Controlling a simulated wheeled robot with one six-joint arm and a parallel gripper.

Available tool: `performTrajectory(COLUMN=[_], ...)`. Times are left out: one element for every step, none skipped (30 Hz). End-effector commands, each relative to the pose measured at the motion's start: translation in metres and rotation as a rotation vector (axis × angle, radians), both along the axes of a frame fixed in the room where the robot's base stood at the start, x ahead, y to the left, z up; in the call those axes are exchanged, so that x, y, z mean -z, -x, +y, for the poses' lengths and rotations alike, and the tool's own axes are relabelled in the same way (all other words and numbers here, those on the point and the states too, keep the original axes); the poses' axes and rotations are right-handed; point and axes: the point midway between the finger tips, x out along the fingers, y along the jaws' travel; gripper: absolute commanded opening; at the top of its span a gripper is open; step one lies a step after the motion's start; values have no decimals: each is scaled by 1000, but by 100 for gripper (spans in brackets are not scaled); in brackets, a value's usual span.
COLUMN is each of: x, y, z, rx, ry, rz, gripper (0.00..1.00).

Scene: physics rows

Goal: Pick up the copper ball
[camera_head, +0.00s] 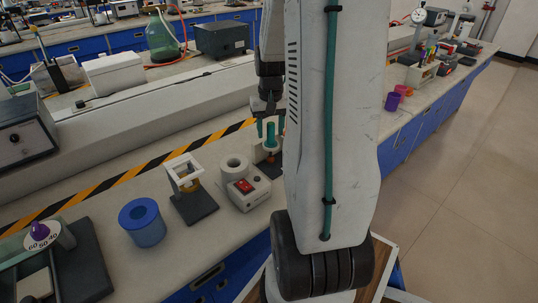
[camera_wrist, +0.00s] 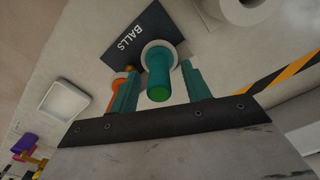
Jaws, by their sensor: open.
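My gripper (camera_wrist: 158,84) is open, with its teal fingers on either side of a teal cylinder with a green end (camera_wrist: 158,72). I cannot tell whether the fingers touch the cylinder. In the head view my gripper (camera_head: 270,127) is partly hidden by my arm, over a small stand. No other likely copper ball is clear.
A white box with a red switch (camera_head: 247,187) stands close to the stand. A white-framed fixture (camera_head: 184,172) and a blue cylinder (camera_head: 142,222) are farther left. A white tray (camera_wrist: 63,100) lies left in the wrist view. Yellow-black tape (camera_head: 130,178) runs behind.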

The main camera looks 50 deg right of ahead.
Motion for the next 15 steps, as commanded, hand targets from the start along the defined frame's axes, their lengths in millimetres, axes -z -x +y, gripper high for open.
performTrajectory(x=[5,7,9,10,10,10,10,10,10,10,10,9,9,9,9], y=[0,0,0,0,0,0,0,0,0,0,0,0,0,0,0], z=[0,0,0,0,0,0,0,0,0,0,0,0,0,1,1], rx=[0,1,1,1,1,1,1,1,0,0,0,-1,-1,-1,-1], ry=[-1,-1,-1,0,0,1,1,1,1,1,1,1,1,1,1], rz=[1,1,1,0,0,-1,-1,-1,-1,-1,-1,-1,-1,-1,-1], gripper=[48,48,48,48,48,48,48,48,48,48,40,28,20,12,4])
